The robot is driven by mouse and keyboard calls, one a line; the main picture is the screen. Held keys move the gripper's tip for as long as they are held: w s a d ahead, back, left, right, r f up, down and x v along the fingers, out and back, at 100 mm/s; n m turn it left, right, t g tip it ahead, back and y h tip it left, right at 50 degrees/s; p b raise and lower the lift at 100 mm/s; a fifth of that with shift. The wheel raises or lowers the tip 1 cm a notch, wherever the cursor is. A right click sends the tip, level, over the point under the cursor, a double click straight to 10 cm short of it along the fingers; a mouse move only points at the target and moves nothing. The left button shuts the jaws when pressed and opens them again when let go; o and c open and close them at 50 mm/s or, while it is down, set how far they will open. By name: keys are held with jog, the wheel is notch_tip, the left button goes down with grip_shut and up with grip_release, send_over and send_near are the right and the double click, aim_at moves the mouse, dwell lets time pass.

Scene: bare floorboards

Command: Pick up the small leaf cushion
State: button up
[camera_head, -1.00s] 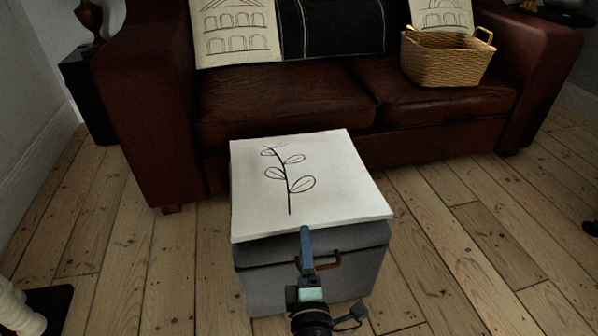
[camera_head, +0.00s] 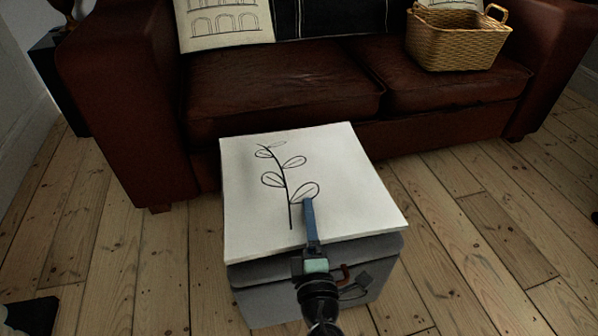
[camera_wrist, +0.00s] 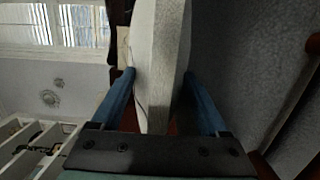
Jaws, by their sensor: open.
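The small leaf cushion (camera_head: 250,190) is a white square with a black leaf sprig drawn on it. It lies flat on top of a grey box-shaped stool (camera_head: 315,285). My gripper (camera_head: 309,205) is at the cushion's near edge, with one blue finger reaching over its top face. The other finger is hidden in the head view. In the wrist view my gripper (camera_wrist: 160,76) is open, with the cushion (camera_wrist: 158,65) seen edge-on between the two blue fingers. Whether either finger touches it, I cannot tell.
A dark red leather sofa (camera_head: 280,90) stands close behind the stool. A wicker basket (camera_head: 455,42) and cushions with arch drawings (camera_head: 222,22) are on it. Bare floorboards (camera_head: 460,240) are clear to the right.

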jog(key=shift+s, duration=0.1)
grip_shut()
jog(key=shift+r, duration=0.25)
